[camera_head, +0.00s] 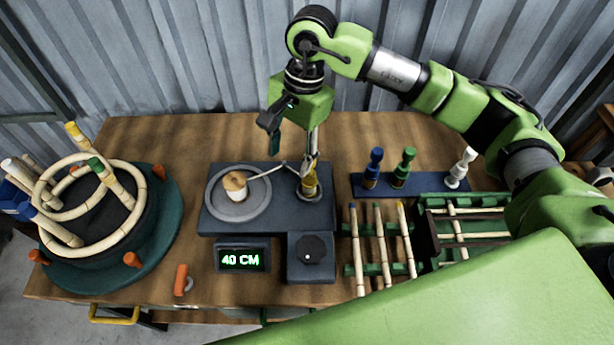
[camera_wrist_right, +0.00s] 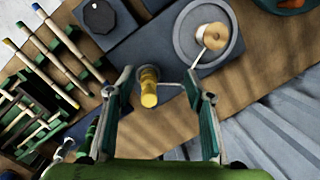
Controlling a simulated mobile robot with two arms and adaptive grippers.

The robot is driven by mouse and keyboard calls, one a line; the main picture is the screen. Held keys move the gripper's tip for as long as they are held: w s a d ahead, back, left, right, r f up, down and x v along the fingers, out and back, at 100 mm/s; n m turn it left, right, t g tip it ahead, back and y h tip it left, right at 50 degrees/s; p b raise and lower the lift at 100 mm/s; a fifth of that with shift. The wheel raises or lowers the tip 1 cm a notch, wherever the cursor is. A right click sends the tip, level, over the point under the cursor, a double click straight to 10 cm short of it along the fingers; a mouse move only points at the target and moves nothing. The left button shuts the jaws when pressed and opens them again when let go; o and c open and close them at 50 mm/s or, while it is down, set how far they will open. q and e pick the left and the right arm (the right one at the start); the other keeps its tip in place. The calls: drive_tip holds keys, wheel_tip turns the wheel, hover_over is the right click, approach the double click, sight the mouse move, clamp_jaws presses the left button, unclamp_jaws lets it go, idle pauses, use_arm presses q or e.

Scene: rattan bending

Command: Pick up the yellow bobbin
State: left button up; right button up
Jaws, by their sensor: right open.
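The yellow bobbin (camera_head: 309,184) stands upright on a round seat at the right of the dark grey machine (camera_head: 262,219). Part of it is hidden behind a fingertip in the head view. In the right wrist view the yellow bobbin (camera_wrist_right: 149,93) lies between my right gripper's fingers, nearer the left one. My right gripper (camera_head: 293,152) reaches down from above; its fingers are spread, and I see nothing held. The right gripper also shows in the wrist view (camera_wrist_right: 158,78). Whether a finger touches the bobbin is unclear. My left gripper is out of view.
A tan spool (camera_head: 235,185) sits on the machine's round plate, with a thin metal arm beside it. Blue (camera_head: 373,168), green (camera_head: 403,167) and white (camera_head: 460,168) bobbins stand on a rack at right. Rattan hoops (camera_head: 85,190) stand at left; sticks (camera_head: 381,240) lie front right.

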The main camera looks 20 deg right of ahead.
drive_tip(key=d, duration=0.1)
drive_tip(key=w+d+h, duration=0.1)
drive_tip(key=d, duration=0.1)
drive_tip(key=w+d+h, duration=0.1)
drive_tip(key=shift+d+r, duration=0.35)
drive_tip(key=shift+d, duration=0.05)
drive_tip(key=shift+d+f, duration=0.25)
drive_tip(key=p, duration=0.3)
hover_over(310, 180)
drive_tip(key=f, duration=0.7)
drive_tip(key=shift+w+d+f, duration=0.15)
drive_tip(key=shift+w+f, duration=0.05)
drive_tip(key=shift+f, duration=0.65)
drive_tip(key=f+p, duration=0.2)
drive_tip(key=f, duration=0.1)
drive_tip(key=shift+w+f, duration=0.2)
drive_tip(key=shift+f, duration=0.5)
drive_tip(key=shift+c, duration=0.4)
drive_tip(key=c, duration=1.2)
